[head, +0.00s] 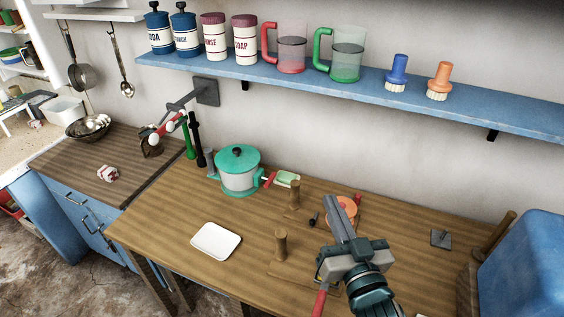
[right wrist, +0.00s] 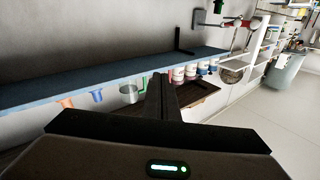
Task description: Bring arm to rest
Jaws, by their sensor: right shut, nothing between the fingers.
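My right gripper (head: 340,212) is above the right part of the wooden counter (head: 190,215) in the head view. Its fingers are together, point up and away, and hold nothing. In the right wrist view its shut fingers (right wrist: 162,98) stick up in the middle, in front of the blue shelf (right wrist: 80,87). Part of an orange round thing (head: 347,208) shows behind the gripper. My left gripper is not in view.
The shelf (head: 300,75) carries canisters, two clear mugs and two brushes. A green-lidded pot (head: 239,172), white tray (head: 216,241) and upright wooden pegs (head: 281,246) stand on the counter. A blue box (head: 525,265) is at right.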

